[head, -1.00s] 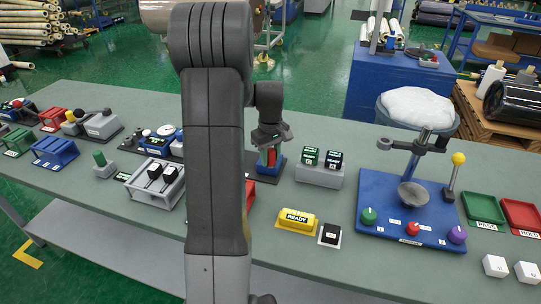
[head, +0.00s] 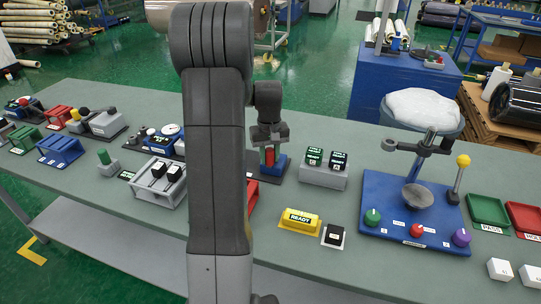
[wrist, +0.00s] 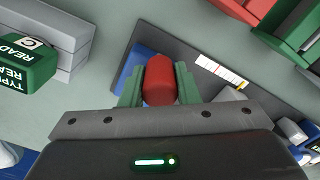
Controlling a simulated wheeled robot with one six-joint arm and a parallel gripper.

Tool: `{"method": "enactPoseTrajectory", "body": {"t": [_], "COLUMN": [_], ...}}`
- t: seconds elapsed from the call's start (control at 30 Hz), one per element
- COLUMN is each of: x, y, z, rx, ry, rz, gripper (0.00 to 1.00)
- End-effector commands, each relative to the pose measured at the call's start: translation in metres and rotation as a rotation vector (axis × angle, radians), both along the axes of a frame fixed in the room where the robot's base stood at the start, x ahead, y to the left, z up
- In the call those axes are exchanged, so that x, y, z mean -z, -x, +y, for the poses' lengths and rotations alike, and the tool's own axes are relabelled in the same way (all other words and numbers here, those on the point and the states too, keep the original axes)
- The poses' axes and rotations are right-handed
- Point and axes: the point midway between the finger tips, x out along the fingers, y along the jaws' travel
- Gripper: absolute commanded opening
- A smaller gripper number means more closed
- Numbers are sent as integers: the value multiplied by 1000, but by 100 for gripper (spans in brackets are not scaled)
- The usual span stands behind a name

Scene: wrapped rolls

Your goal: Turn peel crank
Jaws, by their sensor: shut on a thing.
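A red handle (wrist: 159,82) stands between the green fingers of my gripper (wrist: 159,88) in the wrist view. The fingers are shut on its two sides. In the head view my gripper (head: 269,150) points down at this handle (head: 269,157), which sits over a blue block (head: 281,163) on a dark base plate. The wrist view shows the plate (wrist: 205,55) as dark grey, with a white scale strip (wrist: 220,70) to the right of the handle. The crank's lower part is hidden by the gripper, and I cannot tell its exact angle.
A grey block with two READY boxes (head: 327,158) stands close to the right of my gripper. A yellow READY block (head: 300,221) lies nearer the front. A blue test stand (head: 385,195) is further right. Several devices, including a grey switch frame (head: 160,183), stand to the left.

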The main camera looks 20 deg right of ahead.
Motion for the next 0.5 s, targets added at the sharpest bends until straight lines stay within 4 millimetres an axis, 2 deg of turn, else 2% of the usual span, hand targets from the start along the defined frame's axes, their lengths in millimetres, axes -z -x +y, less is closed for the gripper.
{"method": "enactPoseTrajectory", "body": {"t": [0.13, 0.17, 0.27, 0.5], "x": [-1, -1, -1, -1], "y": [-1, -1, -1, 0], "z": [0, 0, 0, 0], "rx": [1, 1, 0, -1], "ry": [0, 0, 0, 0], "rz": [-4, -4, -3, -2], "gripper": [6, 32, 50, 50]}}
